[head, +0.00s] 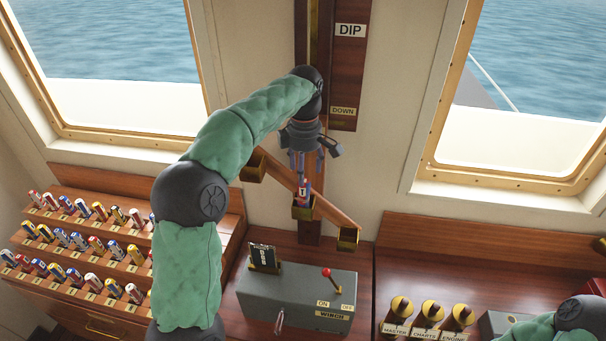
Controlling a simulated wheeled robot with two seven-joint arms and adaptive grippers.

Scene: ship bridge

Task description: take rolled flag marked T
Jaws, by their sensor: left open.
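The rolled flag marked T (303,188) is a small roll with a white label and dark and red parts. It stands upright in the middle brass cup (303,211) of a slanted wooden bar on the wall. My left gripper (306,165) points down just above the flag, with its fingers open near the flag's top. The view is too small to tell whether a finger touches the flag. My right gripper is out of view; only part of my right arm shows at the lower right.
The slanted bar (328,211) has end cups (252,167) and (348,238). A rack (80,205) of several rolled flags is at left. A grey winch box (297,297) with a red-knobbed lever stands below. Brass-topped keys (428,312) stand at right. DIP and DOWN labels mark the wall board (343,75).

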